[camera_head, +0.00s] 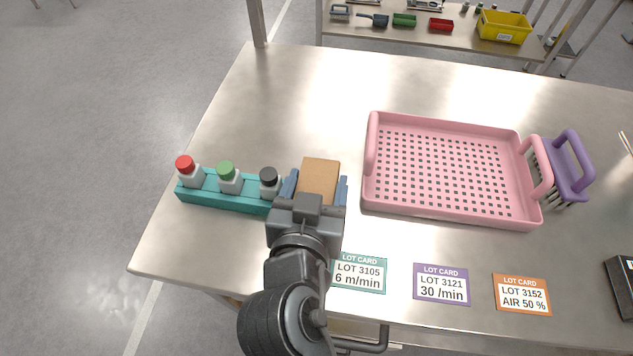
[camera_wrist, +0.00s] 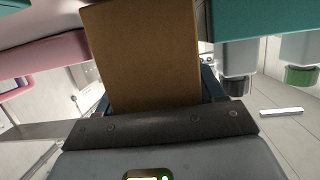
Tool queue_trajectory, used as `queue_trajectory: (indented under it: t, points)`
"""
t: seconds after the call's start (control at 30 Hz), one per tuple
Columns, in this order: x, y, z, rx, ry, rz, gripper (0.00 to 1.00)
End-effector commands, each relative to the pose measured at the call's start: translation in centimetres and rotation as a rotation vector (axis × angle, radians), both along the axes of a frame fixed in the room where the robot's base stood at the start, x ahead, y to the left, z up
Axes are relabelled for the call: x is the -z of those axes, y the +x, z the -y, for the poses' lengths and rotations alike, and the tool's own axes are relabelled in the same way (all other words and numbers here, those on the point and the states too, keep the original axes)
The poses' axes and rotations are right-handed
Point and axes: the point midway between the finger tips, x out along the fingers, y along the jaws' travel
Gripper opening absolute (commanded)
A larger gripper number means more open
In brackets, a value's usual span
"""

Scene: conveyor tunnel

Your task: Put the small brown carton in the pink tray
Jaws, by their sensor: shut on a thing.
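The small brown carton (camera_head: 320,177) is between the fingers of my gripper (camera_head: 317,188), which is shut on it. In the wrist view the carton (camera_wrist: 143,55) fills the upper middle, and its lower end is hidden behind the gripper body. The pink tray (camera_head: 450,214) lies to the right of my gripper on the metal table, with a perforated floor and a raised handle at each end. It looks empty. A pink edge of it (camera_wrist: 50,50) shows at the left of the wrist view. I cannot tell how high the carton is above the table.
A teal rack (camera_head: 222,199) with red-, green- and black-capped bottles stands close left of my gripper. A purple-handled brush (camera_head: 567,165) sits against the tray's right end. Three lot cards (camera_head: 441,284) lie along the front edge. The table behind the carton is clear.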

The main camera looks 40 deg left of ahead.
Motion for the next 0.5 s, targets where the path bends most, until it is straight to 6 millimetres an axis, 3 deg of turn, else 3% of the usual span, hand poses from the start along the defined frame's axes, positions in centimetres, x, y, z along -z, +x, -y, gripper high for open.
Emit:
queue_trajectory:
  t: [0.5]
  points:
    - [1.4, 0.0, 0.0, 0.000, -0.003, -0.003, 0.13]
